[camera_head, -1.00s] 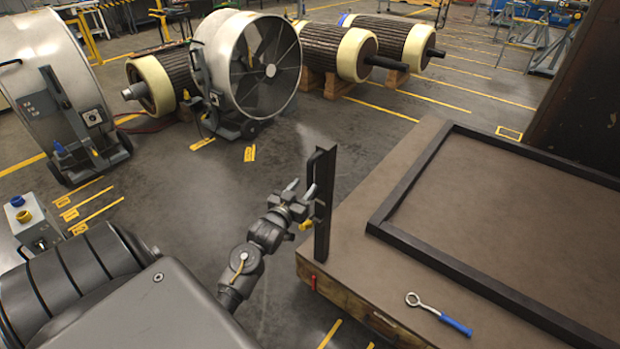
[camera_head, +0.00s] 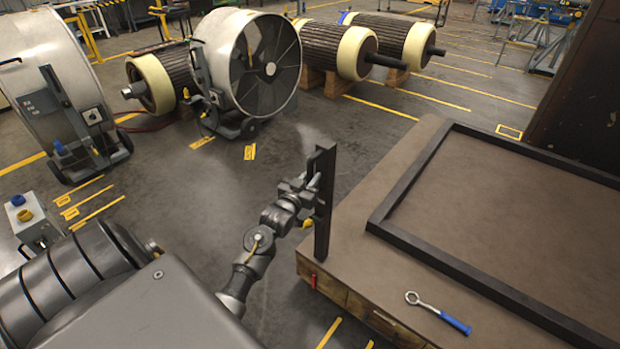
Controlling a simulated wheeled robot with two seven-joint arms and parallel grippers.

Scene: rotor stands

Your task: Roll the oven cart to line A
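The oven cart (camera_head: 385,218) is a low, brown-topped platform at the right, with a black rectangular frame (camera_head: 465,267) on top. A dark upright post (camera_head: 325,215) stands at its near left corner and carries a small black handle (camera_head: 312,160). My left gripper (camera_head: 310,183) is at the handle, beside the post. Its fingers overlap the handle's lower part, and I cannot tell whether they are closed on it. My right gripper is not in view. I cannot tell which floor marking is line A.
A blue-handled eye wrench (camera_head: 440,314) lies on the cart top. Two large drum fans (camera_head: 245,70) (camera_head: 60,95) stand at the left. Rotors (camera_head: 340,45) rest on wooden stands behind. Yellow floor lines (camera_head: 380,108) run beyond the cart. A dark block (camera_head: 580,90) stands at the right.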

